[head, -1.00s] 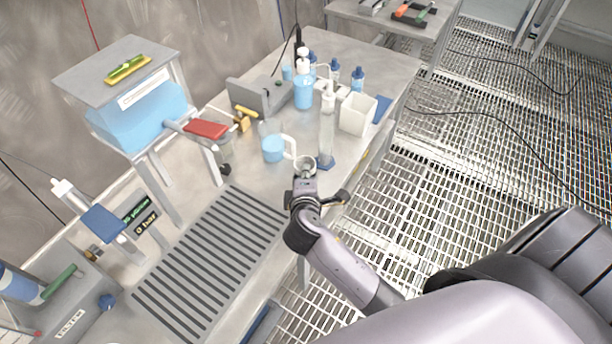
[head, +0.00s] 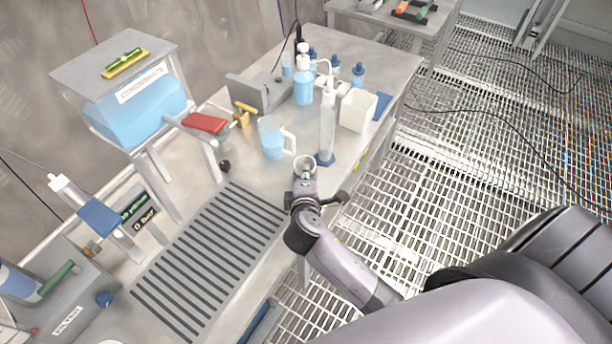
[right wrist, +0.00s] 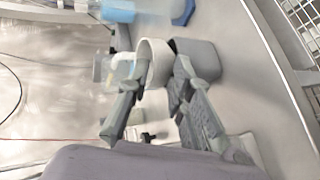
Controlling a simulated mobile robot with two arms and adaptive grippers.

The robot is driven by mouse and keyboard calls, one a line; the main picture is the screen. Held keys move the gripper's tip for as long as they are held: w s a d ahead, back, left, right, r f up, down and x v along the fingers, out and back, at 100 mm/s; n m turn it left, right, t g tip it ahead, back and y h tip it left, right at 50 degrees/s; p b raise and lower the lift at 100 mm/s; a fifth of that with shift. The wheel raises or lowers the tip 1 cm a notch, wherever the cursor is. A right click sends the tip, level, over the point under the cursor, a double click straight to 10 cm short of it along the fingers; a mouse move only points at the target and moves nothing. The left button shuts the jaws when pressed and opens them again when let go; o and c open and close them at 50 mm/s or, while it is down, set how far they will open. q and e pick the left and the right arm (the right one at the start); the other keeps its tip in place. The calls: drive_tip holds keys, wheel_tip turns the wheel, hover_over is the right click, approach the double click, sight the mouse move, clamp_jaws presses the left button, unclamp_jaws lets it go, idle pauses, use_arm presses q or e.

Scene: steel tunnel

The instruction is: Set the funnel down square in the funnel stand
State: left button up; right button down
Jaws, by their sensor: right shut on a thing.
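My right gripper (head: 305,184) is over the bench's front edge, beside the slotted grate. It is shut on a pale, round, open-mouthed piece, which looks like the funnel (head: 305,161). In the right wrist view the funnel's pale rim (right wrist: 154,62) shows between the two fingers (right wrist: 158,80). A grey rounded piece (right wrist: 194,48) lies right beside the funnel there, partly behind a finger. I cannot tell whether it is the funnel stand or whether the two touch. The funnel's lower part is hidden. My left gripper is not in view.
A measuring cylinder (head: 327,135) on a blue foot and a jug (head: 272,146) of blue liquid stand close behind the gripper. A white square container (head: 357,110) is farther right. The slotted grate (head: 208,262) lies to the left. The bench edge drops to grating.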

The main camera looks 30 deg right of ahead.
drive_tip(key=shift+s+f, duration=0.25)
drive_tip(key=shift+f, duration=0.25)
drive_tip(key=c, duration=1.7)
unclamp_jaws()
drive_tip(key=o, duration=0.4)
drive_tip(key=shift+w, duration=0.1)
drive_tip(key=shift+c, duration=0.2)
drive_tip(key=shift+o, duration=0.3)
drive_tip(key=shift+r, duration=0.2)
drive_tip(key=o, duration=1.3)
drive_tip(key=shift+w, duration=0.15)
drive_tip(key=shift+c, duration=0.2)
drive_tip(key=shift+r, duration=0.15)
